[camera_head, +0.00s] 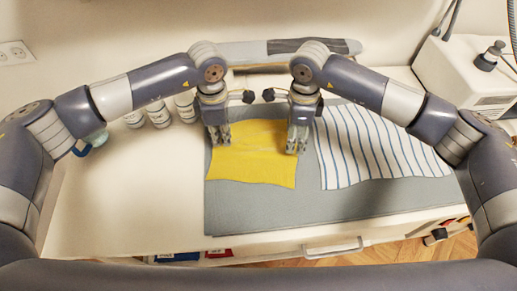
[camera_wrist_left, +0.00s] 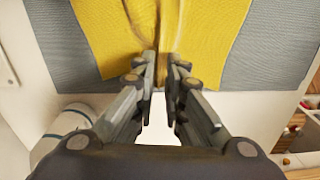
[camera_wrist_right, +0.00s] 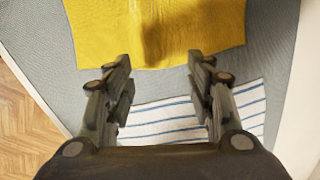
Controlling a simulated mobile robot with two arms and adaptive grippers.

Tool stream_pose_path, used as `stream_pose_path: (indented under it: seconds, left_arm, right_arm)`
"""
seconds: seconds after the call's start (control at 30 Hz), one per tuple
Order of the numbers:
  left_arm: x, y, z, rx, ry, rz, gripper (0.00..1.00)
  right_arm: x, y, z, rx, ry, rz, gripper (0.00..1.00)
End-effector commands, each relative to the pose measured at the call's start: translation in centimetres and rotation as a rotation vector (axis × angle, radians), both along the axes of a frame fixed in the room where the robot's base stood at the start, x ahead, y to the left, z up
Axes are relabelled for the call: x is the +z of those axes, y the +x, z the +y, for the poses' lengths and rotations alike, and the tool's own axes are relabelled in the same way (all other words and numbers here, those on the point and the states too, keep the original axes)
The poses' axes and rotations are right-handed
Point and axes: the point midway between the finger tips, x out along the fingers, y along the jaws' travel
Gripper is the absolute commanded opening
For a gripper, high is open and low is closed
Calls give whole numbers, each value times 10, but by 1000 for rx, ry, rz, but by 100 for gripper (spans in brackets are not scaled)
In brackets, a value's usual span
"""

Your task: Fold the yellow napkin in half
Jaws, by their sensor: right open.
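The yellow napkin (camera_head: 255,165) lies spread out on the grey mat (camera_head: 310,210). My left gripper (camera_head: 219,143) is at its left edge. In the left wrist view the fingers (camera_wrist_left: 164,62) are close together around a raised ridge of the napkin (camera_wrist_left: 215,30), which creases away from the tips. My right gripper (camera_head: 297,148) is at the napkin's right edge; in the right wrist view its fingers (camera_wrist_right: 160,72) are wide apart with nothing between them, near the napkin's edge (camera_wrist_right: 100,35). The grippers hide parts of both side edges.
A blue-and-white striped cloth (camera_head: 385,150) lies on the mat just right of the napkin. Several small jars (camera_head: 158,114) stand at the left. A long board (camera_head: 255,52) lies at the back, and a white machine (camera_head: 460,75) stands back right. The mat in front is clear.

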Motion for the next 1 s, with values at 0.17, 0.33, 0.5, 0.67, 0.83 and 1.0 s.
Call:
stream_pose_path:
  seconds: [0.17, 0.33, 0.5, 0.67, 0.83, 1.0]
  left_arm:
    - [0, 0, 0, 0, 0, 0, 25]
    - [0, 0, 0, 0, 0, 0, 38]
    - [0, 0, 0, 0, 0, 0, 50]
    - [0, 0, 0, 0, 0, 0, 54]
    - [0, 0, 0, 0, 0, 0, 80]
    - [0, 0, 0, 0, 0, 0, 80]
  right_arm:
    - [0, 0, 0, 0, 0, 0, 50]
    - [0, 0, 0, 0, 0, 0, 50]
    - [0, 0, 0, 0, 0, 0, 50]
    - [0, 0, 0, 0, 0, 0, 50]
    - [0, 0, 0, 0, 0, 0, 50]
    - [0, 0, 0, 0, 0, 0, 50]
